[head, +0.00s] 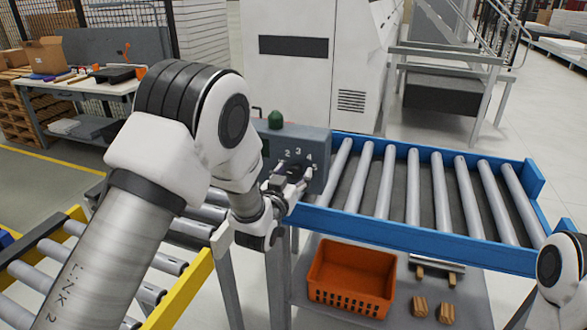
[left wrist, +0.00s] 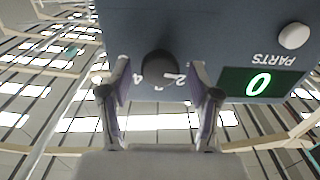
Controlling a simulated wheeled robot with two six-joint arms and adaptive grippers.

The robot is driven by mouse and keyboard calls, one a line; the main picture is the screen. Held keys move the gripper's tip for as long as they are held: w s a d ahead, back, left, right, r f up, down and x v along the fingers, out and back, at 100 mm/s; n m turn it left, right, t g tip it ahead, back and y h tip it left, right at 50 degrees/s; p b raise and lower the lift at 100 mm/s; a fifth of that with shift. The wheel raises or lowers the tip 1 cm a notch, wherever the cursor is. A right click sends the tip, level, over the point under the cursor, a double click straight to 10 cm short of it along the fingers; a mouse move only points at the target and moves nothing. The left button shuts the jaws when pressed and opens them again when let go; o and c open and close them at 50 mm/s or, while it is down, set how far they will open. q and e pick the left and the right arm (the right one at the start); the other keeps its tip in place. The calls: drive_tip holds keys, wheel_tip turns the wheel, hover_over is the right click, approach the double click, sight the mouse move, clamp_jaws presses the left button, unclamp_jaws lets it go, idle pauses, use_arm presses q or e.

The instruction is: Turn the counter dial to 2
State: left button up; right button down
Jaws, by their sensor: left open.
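The grey-blue counter box (head: 318,145) stands at the left end of the blue roller conveyor, with the numbers 2, 3 and 4 showing on its face. In the left wrist view its face (left wrist: 215,30) is upside down, with a green display (left wrist: 258,83) reading 0 and the word PARTS. The dark round dial (left wrist: 159,64) sits between the fingers of my left gripper (head: 290,180). The gripper (left wrist: 160,82) is open, one finger on each side of the dial; I cannot tell whether they touch it. The dial's pointer cannot be made out. My right gripper is out of view.
A green button (head: 275,119) is on top of the box. The blue-framed roller conveyor (head: 420,240) runs right; a yellow-framed one (head: 190,285) lies lower left. An orange crate (head: 350,280) and wooden blocks (head: 420,306) sit on a shelf below. A white round knob (left wrist: 293,36) is on the box.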

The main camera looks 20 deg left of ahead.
use_arm(q)
drive_tip(key=shift+w+f, duration=0.1)
drive_tip(key=shift+w, duration=0.05)
drive_tip(key=c, duration=1.1)
drive_tip(key=m+b, duration=0.3)
drive_tip(key=shift+f, duration=0.15)
drive_tip(key=m+b, duration=0.2)
drive_tip(key=m, duration=0.1)
drive_tip(key=shift+d+b, duration=0.1)
drive_tip(key=shift+b, duration=0.25)
drive_tip(key=shift+m+b, duration=0.55)
drive_tip(key=shift+m, duration=0.35)
drive_tip(key=shift+r, duration=0.2)
